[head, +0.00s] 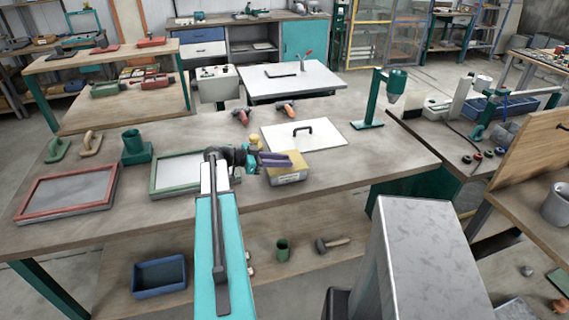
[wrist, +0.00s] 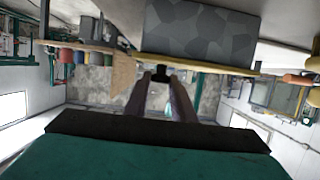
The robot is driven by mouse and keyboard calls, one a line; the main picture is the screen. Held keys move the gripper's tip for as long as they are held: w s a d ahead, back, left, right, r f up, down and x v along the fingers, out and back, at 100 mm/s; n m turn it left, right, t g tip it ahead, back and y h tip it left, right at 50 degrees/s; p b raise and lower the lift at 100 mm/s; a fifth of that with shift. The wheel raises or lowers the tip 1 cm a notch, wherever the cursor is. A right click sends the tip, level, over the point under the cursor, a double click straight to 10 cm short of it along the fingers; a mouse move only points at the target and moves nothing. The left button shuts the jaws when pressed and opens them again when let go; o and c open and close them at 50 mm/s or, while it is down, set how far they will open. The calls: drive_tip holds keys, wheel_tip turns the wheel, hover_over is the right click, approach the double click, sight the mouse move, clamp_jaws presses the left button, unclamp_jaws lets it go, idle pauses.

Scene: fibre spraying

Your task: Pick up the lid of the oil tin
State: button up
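The oil tin (head: 288,177) is a low box with a pale label, standing on the large workbench. Its yellowish lid (head: 302,166) is on top, partly hidden by my gripper. My gripper (head: 277,160) is level with the lid, coming from the left, its fingers over or beside it. In the wrist view, which looks upside down, the tin (wrist: 200,30) is a grey patterned block and the lid (wrist: 215,66) a thin yellow strip. My gripper's fingers (wrist: 160,80) stand apart there. A small dark knob (wrist: 160,74) shows between their tips; I cannot tell whether they touch it.
A white board with a black handle (head: 327,142) lies behind the tin. A green-framed screen (head: 160,188) and a red-framed screen (head: 30,212) lie to the left. A small yellow object (head: 255,141) stands just behind my gripper. Bench space to the right of the tin is clear.

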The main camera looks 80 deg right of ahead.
clamp_jaws()
drive_tip(key=shift+r, duration=0.1)
wheel_tip(320, 180, up, 10)
drive_tip(key=b, duration=0.3)
idle(0.5)
drive_tip(key=shift+w, duration=0.1)
idle(0.5)
